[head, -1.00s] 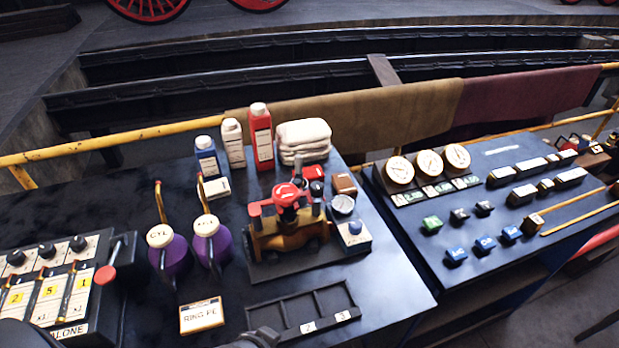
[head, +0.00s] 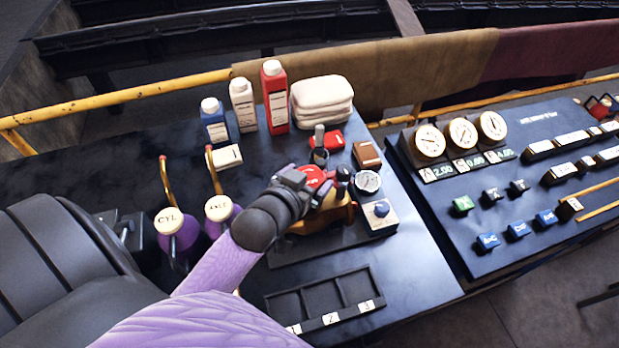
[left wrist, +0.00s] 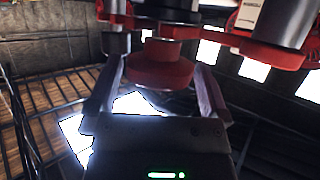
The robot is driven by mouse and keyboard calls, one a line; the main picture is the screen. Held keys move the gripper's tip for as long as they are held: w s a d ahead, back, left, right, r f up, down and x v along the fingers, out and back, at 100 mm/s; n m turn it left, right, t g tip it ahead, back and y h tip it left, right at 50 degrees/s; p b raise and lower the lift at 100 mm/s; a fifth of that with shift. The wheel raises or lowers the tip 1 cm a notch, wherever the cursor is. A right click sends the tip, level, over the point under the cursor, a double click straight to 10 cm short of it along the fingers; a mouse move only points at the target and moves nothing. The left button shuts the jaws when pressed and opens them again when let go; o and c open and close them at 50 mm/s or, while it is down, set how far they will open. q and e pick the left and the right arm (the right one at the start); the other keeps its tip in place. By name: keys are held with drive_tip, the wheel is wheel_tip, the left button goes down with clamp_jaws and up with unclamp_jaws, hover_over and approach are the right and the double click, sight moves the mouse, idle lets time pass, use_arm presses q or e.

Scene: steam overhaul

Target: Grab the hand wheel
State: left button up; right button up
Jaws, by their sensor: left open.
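The red hand wheel (head: 318,177) sits on top of the brass valve body (head: 325,216) on the dark bench. My left gripper (head: 305,184) reaches over the valve from the left and covers part of the wheel. In the left wrist view, a round red part that looks like the hand wheel (left wrist: 160,68) lies between the spread fingers of my left gripper (left wrist: 160,92). Gaps show on both sides of it, so the fingers look apart from it. The head view hides the fingertips. My right gripper is not in view.
A pressure gauge (head: 367,181) and a blue-knobbed box (head: 380,215) stand close right of the valve. Two purple oil cans (head: 176,238) stand left, near my forearm. Bottles and folded white towels (head: 322,104) are behind. A divided tray (head: 325,300) lies in front.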

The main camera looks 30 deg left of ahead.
use_arm(q)
drive_tip(key=shift+w+f, duration=0.25)
drive_tip(key=shift+w, duration=0.3)
drive_tip(key=shift+s, duration=0.1)
drive_tip(key=shift+c, duration=0.7)
drive_tip(key=c, duration=1.2)
drive_tip(key=shift+o, duration=0.2)
drive_tip(key=shift+r, duration=0.1)
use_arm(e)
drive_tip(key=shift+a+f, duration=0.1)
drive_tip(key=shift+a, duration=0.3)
